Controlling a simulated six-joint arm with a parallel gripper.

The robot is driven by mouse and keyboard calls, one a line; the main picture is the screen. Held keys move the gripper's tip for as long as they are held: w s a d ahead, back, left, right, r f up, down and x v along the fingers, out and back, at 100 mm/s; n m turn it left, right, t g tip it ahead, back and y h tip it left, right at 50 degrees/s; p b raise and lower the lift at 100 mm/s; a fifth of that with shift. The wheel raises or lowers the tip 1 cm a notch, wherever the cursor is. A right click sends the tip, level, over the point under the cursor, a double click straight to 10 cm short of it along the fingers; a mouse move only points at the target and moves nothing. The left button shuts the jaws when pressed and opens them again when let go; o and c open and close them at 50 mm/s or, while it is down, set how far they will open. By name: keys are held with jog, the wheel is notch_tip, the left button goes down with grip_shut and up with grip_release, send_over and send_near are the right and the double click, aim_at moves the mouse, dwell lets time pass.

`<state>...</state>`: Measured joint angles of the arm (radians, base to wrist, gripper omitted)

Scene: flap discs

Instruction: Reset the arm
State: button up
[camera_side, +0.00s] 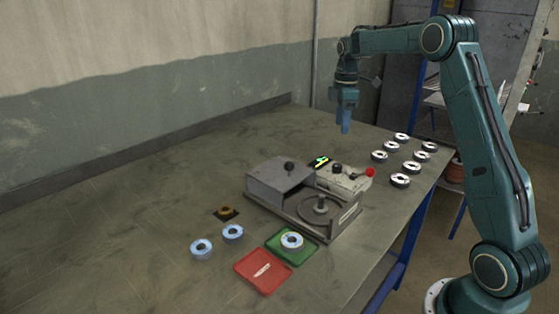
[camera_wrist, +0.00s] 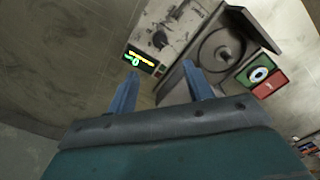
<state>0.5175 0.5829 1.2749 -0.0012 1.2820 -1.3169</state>
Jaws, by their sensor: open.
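My gripper (camera_side: 345,127) hangs above the far part of the table, pointing down, with nothing in it. In the wrist view its two blue fingers (camera_wrist: 160,88) stand apart with an empty gap between them. The arm reaches in from the right with its elbow raised. The gripper is behind and above the grey machine (camera_side: 283,180), clear of it. The machine's round plate with a central hub (camera_side: 320,206) is empty in the side view.
Several flap discs (camera_side: 400,181) stand at the right table edge. One disc (camera_side: 291,240) lies on a green tray (camera_side: 298,261), beside a red tray (camera_side: 250,277). Two bluish discs (camera_side: 202,249) lie left. A lit display (camera_side: 319,162) stands behind the machine. The left table is clear.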

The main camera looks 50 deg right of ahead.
jog(key=s+a+r+m+t, duration=0.1)
jog(key=s+a+r+m, duration=0.1)
jog(key=s+a+r, duration=0.55)
jog(key=s+a+r+m+t, duration=0.2)
jog(key=s+a+r, duration=0.15)
jog(key=a, duration=0.65)
jog(key=s+a+f+m+t, duration=0.1)
jog(key=s+a, duration=0.3)
jog(key=s, duration=0.5)
jog(key=s+a+f+m+t, duration=0.1)
jog(key=s+a+f+m, duration=0.3)
jog(key=s, duration=0.4)
jog(key=shift+s+a+f+t, duration=0.25)
jog(key=shift+s+a+t, duration=0.1)
jog(key=shift+a, duration=0.15)
jog(key=shift+w+r, duration=0.1)
jog(key=shift+w, duration=0.05)
